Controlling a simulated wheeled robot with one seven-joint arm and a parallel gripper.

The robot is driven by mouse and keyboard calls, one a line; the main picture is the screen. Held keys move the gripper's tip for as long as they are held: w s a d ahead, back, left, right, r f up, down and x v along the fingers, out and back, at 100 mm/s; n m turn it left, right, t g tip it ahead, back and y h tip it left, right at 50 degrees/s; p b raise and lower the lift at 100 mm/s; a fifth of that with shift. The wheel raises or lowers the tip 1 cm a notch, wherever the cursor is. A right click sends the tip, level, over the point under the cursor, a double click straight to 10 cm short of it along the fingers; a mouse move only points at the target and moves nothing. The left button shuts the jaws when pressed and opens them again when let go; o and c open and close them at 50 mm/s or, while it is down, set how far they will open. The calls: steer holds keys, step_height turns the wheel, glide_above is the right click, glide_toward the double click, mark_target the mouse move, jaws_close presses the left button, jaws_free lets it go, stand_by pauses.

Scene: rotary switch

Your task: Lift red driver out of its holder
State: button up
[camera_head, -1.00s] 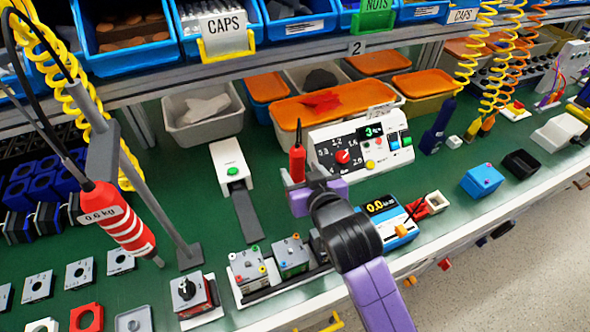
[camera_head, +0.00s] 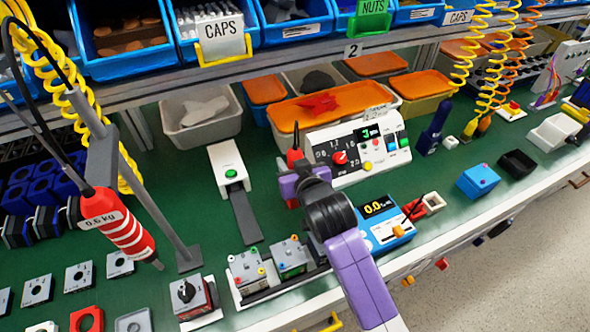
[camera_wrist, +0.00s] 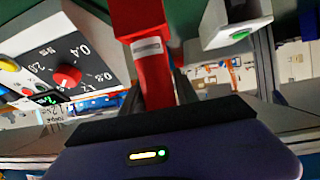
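The red driver (camera_head: 294,157) stands upright left of the white control box, its dark tip upward and its lower part hidden by my gripper. My gripper (camera_head: 290,184) is level with its lower part. In the wrist view the red driver (camera_wrist: 154,65) runs down from the top, with a pale label band, between the dark fingers of my gripper (camera_wrist: 158,92). The fingers flank it closely; I cannot tell whether they press on it. Its holder is not clearly visible, hidden behind my gripper.
The white control box (camera_head: 362,151) with a red knob stands close on the right. A white green-button device (camera_head: 229,168) stands on the left. A blue meter (camera_head: 385,224) and small switch units (camera_head: 290,257) are nearer the front edge. A hanging red cylinder (camera_head: 122,228) is far left.

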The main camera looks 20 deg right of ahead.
jaws_close()
steer(key=shift+r, duration=0.1)
step_height(320, 180, up, 20)
steer(key=shift+p, duration=0.3)
stand_by(0.3)
jaws_free()
jaws_close()
stand_by(1.1)
